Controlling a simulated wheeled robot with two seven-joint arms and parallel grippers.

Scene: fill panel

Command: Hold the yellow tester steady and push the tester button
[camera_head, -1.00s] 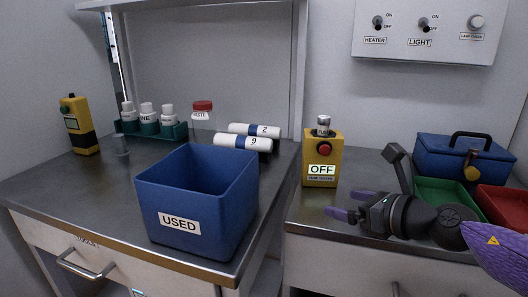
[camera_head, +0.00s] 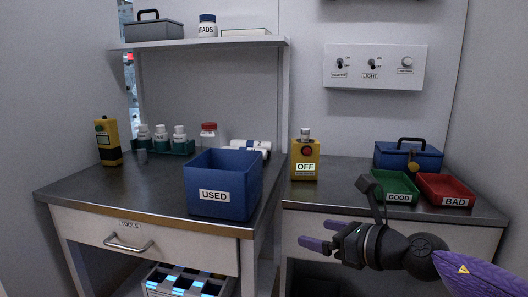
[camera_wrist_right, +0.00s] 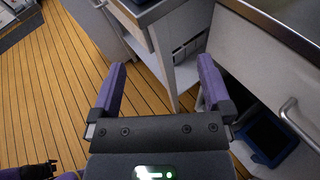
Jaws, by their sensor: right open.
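A yellow box (camera_head: 305,160) with a red button and an OFF label stands upright on the right counter, near its left end. A small grey-capped piece sits on its top. Another yellow device (camera_head: 108,142) with a black lower part stands at the far left of the left counter. I cannot tell for certain which one is the tester. My right gripper (camera_head: 318,234) is open and empty in front of the right counter's drawer, below and apart from the yellow box. Its spread purple fingers also show in the right wrist view (camera_wrist_right: 162,70). My left gripper is not seen in the head view.
A blue USED bin (camera_head: 222,184) stands on the left counter's right side. A green GOOD tray (camera_head: 396,186), a red BAD tray (camera_head: 447,190) and a blue case (camera_head: 408,157) stand right of the yellow box. A switch panel (camera_head: 374,67) hangs above. Counter in front of the box is clear.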

